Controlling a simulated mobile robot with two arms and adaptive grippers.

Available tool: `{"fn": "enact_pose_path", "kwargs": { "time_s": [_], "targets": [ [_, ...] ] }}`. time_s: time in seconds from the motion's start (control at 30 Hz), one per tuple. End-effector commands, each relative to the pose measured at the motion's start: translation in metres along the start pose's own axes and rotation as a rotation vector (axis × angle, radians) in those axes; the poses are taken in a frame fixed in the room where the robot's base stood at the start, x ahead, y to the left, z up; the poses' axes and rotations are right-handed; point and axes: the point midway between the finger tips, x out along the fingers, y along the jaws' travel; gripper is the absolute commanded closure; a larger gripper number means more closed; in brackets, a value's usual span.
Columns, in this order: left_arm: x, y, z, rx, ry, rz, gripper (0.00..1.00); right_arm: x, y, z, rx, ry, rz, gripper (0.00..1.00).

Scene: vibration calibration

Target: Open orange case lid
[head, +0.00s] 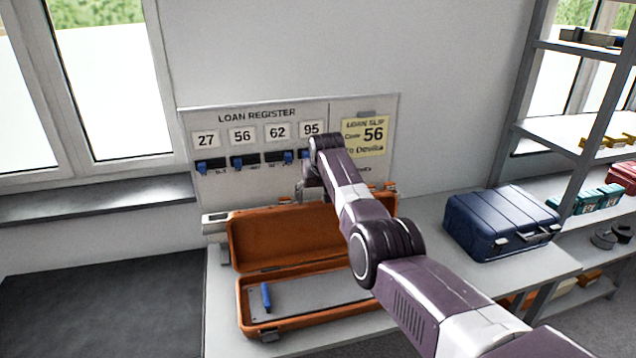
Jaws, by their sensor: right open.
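The orange case (250,325) stands on the pale table with its lid (262,240) raised, leaning back below the register board. Its inside shows a grey panel (310,297) with a small blue piece (266,296) upright at its left. My right arm crosses in front of the case's right part and hides some of the lid and tray. My right gripper (303,192) is open and empty near the top edge of the lid; whether it touches the lid cannot be told. My left gripper is out of view.
A loan register board (255,140) with number cards and blue pieces stands behind the case. A closed dark blue case (500,218) sits to the right, beside shelving (575,130). A dark surface (100,290) at left is clear.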

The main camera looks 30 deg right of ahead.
Motion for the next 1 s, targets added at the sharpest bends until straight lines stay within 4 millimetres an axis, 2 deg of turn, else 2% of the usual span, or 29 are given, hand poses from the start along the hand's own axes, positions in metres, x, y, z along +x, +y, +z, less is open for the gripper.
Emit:
{"fn": "enact_pose_path", "kwargs": {
  "time_s": [0.23,0.8,1.0],
  "targets": [
    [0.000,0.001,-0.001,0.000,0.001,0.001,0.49,-0.019,-0.001,0.001,0.000,0.002,-0.002,0.39],
    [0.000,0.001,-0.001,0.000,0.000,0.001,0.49,-0.093,-0.003,-0.002,-0.002,0.003,-0.003,0.39],
    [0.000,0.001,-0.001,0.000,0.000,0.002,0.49,-0.104,-0.003,-0.002,-0.002,0.000,-0.003,0.39]
  ]
}}
